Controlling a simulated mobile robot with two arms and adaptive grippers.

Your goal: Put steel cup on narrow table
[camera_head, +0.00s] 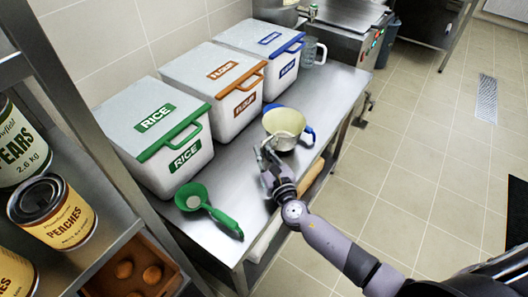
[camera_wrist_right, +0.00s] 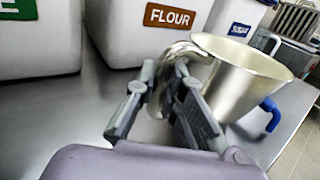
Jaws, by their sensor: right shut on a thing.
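The steel cup (camera_head: 284,123) is a flared metal vessel with a pale inside, at the right part of the steel table (camera_head: 237,158) in the head view. It also shows large in the right wrist view (camera_wrist_right: 238,75). My right gripper (camera_head: 268,155) is shut on the cup's shiny curved handle (camera_wrist_right: 180,55), on the cup's near side. The cup's mouth faces up. I cannot tell whether its base touches the table. I cannot tell which surface is the narrow table. My left gripper is out of view.
Bins for rice (camera_head: 157,127), flour (camera_head: 217,80) and another good (camera_head: 268,47) line the wall. A green scoop (camera_head: 208,206) lies at the front. A blue handle (camera_head: 309,133) shows beside the cup. A clear jug (camera_head: 312,52) stands behind. A shelf with cans is left.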

